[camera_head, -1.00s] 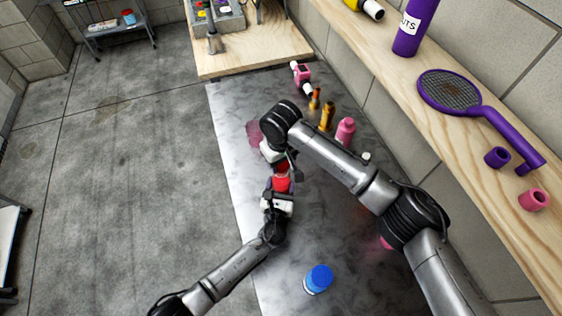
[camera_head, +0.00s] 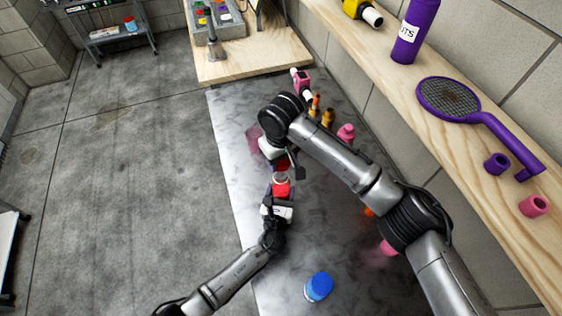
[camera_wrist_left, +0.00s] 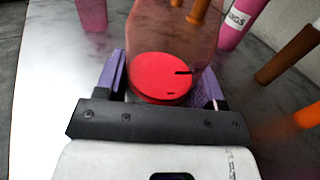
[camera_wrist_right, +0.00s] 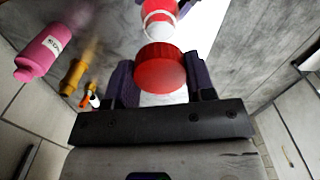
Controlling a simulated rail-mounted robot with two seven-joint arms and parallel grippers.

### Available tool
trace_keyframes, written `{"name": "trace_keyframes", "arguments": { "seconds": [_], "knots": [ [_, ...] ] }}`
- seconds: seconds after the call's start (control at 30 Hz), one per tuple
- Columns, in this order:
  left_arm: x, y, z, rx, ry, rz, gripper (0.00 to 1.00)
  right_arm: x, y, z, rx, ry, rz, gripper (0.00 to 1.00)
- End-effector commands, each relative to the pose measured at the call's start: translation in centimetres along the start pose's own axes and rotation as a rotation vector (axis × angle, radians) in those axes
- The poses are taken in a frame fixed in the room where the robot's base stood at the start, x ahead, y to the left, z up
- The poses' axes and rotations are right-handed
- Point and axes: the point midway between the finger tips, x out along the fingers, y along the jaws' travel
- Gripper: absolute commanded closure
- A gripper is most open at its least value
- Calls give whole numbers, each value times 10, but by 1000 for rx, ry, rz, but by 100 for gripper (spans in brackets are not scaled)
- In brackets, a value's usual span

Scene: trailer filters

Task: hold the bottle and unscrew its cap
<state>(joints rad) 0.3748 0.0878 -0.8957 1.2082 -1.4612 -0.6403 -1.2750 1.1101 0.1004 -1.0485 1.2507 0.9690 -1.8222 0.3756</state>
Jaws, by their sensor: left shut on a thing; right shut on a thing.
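The red bottle (camera_head: 281,188) is held upright-looking over the metal table, its pale neck showing in the head view. My left gripper (camera_head: 279,198) is shut on it; in the left wrist view a round red end of the bottle (camera_wrist_left: 162,76) sits between the purple fingers. My right gripper (camera_head: 284,163) is shut on the red cap (camera_wrist_right: 160,66), seen between its fingers in the right wrist view. The cap is apart from the bottle, whose whitish neck (camera_wrist_right: 162,24) shows beyond it. The right arm partly hides the cap in the head view.
A blue-capped bottle (camera_head: 318,287) stands near the front of the metal table (camera_head: 235,140). Pink (camera_head: 346,133) and orange (camera_head: 328,118) items stand by the wall on the right. A wooden shelf (camera_head: 440,80) holds a purple racket (camera_head: 450,97). The table's left strip is clear.

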Motion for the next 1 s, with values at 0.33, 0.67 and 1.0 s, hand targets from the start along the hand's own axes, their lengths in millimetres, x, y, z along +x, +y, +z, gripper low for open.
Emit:
{"name": "trace_keyframes", "arguments": {
  "seconds": [0.33, 0.67, 1.0],
  "knots": [
    [0, 0, 0, 0, 0, 0, 16, 0, 0, 0, -1, 0, 0, 79],
    [-1, 0, 0, 0, 0, 0, 8, 0, 0, 0, -1, 0, 0, 79],
    [-46, 0, 0, 0, 2, 0, 8, -8, 0, 0, -1, 0, 0, 79]
  ]
}}
